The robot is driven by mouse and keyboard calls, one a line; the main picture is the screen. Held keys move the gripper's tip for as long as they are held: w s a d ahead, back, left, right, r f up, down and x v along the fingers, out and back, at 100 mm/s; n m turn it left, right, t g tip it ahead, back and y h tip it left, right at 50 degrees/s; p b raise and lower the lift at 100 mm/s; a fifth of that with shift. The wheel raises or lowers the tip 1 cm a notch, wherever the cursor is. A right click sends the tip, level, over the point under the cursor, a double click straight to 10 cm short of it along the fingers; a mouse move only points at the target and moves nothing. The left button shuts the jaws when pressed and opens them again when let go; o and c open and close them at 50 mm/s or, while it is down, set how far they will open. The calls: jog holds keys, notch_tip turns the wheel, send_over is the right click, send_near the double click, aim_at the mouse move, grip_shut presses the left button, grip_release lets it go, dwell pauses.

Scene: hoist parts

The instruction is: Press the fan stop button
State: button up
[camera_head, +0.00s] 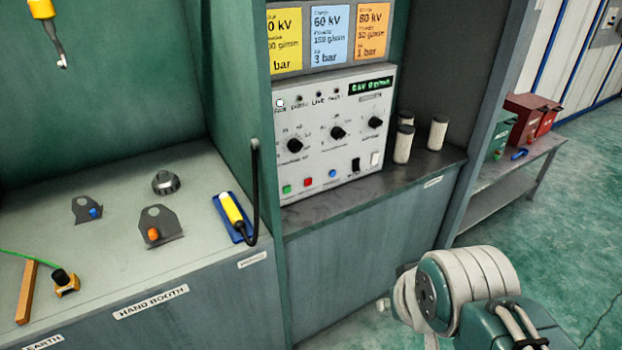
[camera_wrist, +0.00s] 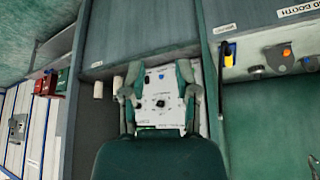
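The control panel (camera_head: 335,150) is a light grey box on the dark counter. Along its lower front it has a green button (camera_head: 286,189), a red button (camera_head: 308,182) and a blue button (camera_head: 332,173). Their labels are too small to read, so I cannot tell which is fan stop. In the wrist view the panel (camera_wrist: 161,118) appears upside down between my fingers, with a blue button near its far edge. My gripper (camera_wrist: 159,68) is open and empty, apart from the panel as far as I can tell. It does not show in the head view.
Pale cylinders (camera_head: 438,133) stand right of the panel. A black hose (camera_head: 254,190) hangs by the partition on the left. The hand booth bench (camera_head: 110,215) holds small metal parts and a yellow-handled tool. A side table (camera_head: 515,165) with red boxes stands at the right; the floor before it is clear.

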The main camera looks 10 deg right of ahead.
dwell(0.4)
grip_shut()
dwell(1.1)
